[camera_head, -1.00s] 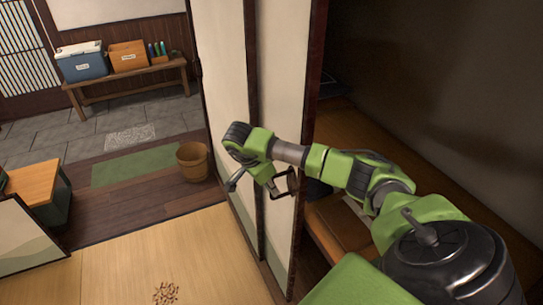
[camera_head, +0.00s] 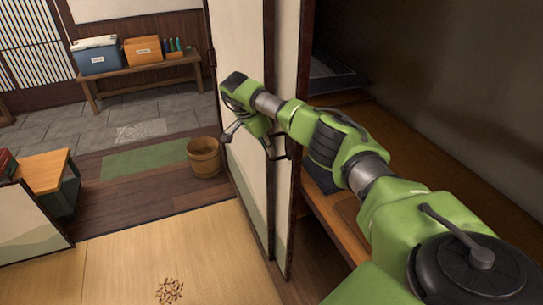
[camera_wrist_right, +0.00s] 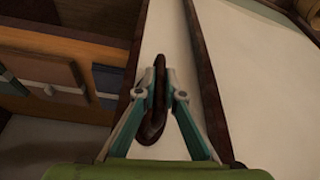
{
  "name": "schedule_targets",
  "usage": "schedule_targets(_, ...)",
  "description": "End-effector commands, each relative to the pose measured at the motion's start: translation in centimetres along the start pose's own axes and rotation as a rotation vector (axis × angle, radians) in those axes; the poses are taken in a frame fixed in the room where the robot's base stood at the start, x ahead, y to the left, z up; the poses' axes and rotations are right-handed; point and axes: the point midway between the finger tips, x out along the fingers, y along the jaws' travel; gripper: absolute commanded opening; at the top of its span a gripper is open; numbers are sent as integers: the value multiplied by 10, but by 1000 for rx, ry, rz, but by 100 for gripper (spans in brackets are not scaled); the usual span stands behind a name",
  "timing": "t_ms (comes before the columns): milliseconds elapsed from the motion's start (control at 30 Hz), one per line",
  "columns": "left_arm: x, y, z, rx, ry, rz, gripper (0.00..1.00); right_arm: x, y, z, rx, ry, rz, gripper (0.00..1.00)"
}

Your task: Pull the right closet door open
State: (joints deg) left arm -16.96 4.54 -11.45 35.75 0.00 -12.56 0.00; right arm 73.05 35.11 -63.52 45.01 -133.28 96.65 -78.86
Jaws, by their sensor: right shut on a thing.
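The right closet door (camera_head: 286,75) is a cream panel in a dark wooden frame, standing partly overlapped by another cream panel (camera_head: 236,60) on its left. A dark opening shows to the right of its edge. My right gripper (camera_head: 271,146) is at the door's face, about mid-height. In the right wrist view its two teal fingers are shut on the dark curved door handle (camera_wrist_right: 158,75), one finger on each side. In the head view the arm partly hides the handle and door. My left gripper is not in view.
Inside the closet opening are wooden shelf surfaces (camera_head: 345,98). A wooden bucket (camera_head: 204,157) stands on the dark floor left of the panels. A bench (camera_head: 143,73) with a blue cooler and an orange box is at the back. Tatami (camera_head: 130,265) lies in front.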

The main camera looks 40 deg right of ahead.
Motion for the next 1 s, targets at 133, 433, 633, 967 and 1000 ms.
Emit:
schedule_targets(133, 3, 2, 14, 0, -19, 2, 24, -1, -6, -1, 1, -1, -8, 0)
schedule_targets(433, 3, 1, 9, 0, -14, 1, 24, -2, -6, -1, 0, -1, -7, 14)
schedule_targets(633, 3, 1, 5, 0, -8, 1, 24, -2, -6, -2, 2, 0, -8, 26)
schedule_targets(967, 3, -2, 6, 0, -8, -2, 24, -15, -7, -2, 2, 0, -13, 26)
schedule_targets(1000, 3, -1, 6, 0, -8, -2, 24, -22, -7, -2, 2, 0, -13, 26)
